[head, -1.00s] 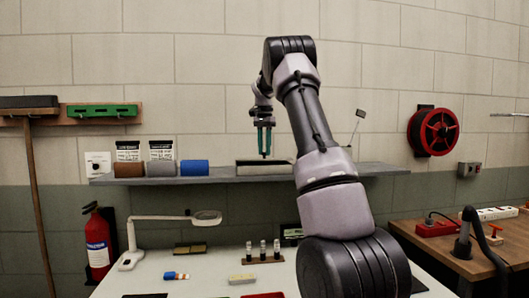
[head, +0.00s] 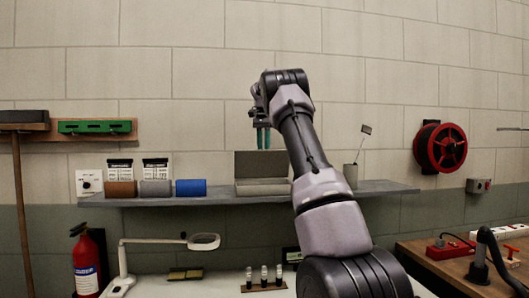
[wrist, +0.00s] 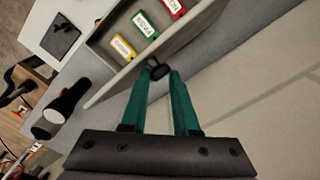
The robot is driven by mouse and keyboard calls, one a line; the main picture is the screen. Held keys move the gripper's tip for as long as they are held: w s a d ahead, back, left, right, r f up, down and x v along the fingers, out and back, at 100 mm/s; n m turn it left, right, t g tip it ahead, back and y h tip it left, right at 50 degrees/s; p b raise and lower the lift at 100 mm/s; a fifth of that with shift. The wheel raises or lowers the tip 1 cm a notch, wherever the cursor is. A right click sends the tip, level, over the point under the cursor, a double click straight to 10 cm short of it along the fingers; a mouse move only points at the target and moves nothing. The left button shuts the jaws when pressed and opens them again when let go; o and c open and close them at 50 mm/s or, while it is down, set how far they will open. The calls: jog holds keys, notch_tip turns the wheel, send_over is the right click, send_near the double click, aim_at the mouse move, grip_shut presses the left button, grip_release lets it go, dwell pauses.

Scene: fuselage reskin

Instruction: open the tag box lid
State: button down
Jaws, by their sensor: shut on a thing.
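The tag box (head: 262,189) is grey and sits on the wall shelf in the head view. Its lid (head: 262,163) stands raised, about upright, at the box's back. My gripper (head: 263,147) is at the lid's top edge, its teal fingers pointing down. In the wrist view my gripper (wrist: 161,76) is shut on a small dark knob (wrist: 160,69) at the edge of the lid (wrist: 145,70). Beyond the lid the open box (wrist: 103,42) shows yellow, green and red tags (wrist: 144,22).
The shelf (head: 225,196) also carries brown, grey and blue rolls (head: 191,188) at left and a cup holding a thin rod with a small plate (head: 351,172) at right. A lamp (head: 204,242) and vials (head: 264,276) stand on the bench below. The wall is close behind.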

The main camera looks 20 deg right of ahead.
jog(key=shift+w+f, duration=0.2)
jog(key=shift+w, duration=0.5)
jog(key=shift+w+f, duration=0.25)
jog(key=shift+w, duration=0.45)
jog(key=shift+w+f, duration=0.2)
jog(key=shift+w, duration=0.5)
jog(key=c, duration=0.6)
grip_release()
jog(key=shift+w+a, duration=0.1)
jog(key=shift+d, duration=0.2)
jog(key=shift+d+r, duration=0.1)
jog(key=shift+r, duration=0.05)
